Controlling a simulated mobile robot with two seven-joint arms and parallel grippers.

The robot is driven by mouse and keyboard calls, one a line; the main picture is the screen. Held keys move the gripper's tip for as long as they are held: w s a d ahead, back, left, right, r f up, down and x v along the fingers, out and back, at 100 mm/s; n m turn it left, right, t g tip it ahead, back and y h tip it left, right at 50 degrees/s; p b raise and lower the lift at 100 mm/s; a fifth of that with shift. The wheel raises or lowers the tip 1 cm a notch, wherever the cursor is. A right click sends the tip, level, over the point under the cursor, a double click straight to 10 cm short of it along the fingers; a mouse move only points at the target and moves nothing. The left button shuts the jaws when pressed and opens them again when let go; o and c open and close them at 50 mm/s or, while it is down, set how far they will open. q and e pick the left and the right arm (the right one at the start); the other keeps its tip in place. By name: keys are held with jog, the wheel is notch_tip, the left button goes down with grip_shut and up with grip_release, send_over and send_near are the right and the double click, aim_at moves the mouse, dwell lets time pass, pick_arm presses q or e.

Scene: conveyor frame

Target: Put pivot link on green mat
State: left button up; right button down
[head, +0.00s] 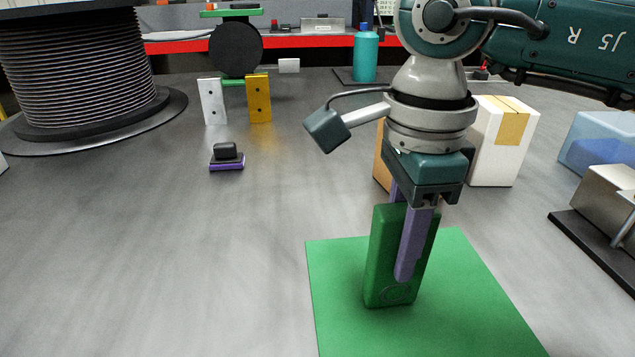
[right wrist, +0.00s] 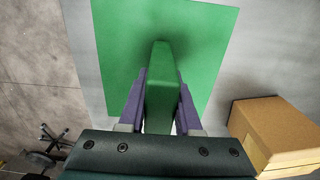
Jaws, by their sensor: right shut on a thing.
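The pivot link (head: 382,250), a long green block with a round mark near its lower end, is upright between the purple fingers of my right gripper (head: 408,258). The gripper is shut on it, pointing down. The green mat (head: 465,300) lies flat on the grey table, and the link's lower end is over its left-middle part. I cannot tell whether the link touches the mat. In the right wrist view the link (right wrist: 161,90) sits between both fingers with the mat (right wrist: 213,40) beyond it. My left gripper is not in view.
A white box (head: 492,150) and a cardboard box (right wrist: 275,130) stand behind the mat. A metal part on a dark plate (head: 590,250) is to the right. A small black and purple piece (head: 227,160), upright plates (head: 259,98) and a large spool (head: 75,60) are left. The left front table is clear.

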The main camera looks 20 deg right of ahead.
jog(key=shift+f, duration=0.15)
jog(key=c, duration=1.1)
grip_release()
jog(key=shift+f, duration=0.1)
jog(key=o, duration=0.5)
jog(key=shift+r, duration=0.4)
notch_tip(320, 180, up, 12)
jog(key=shift+f+b, duration=0.15)
jog(key=shift+b, duration=0.45)
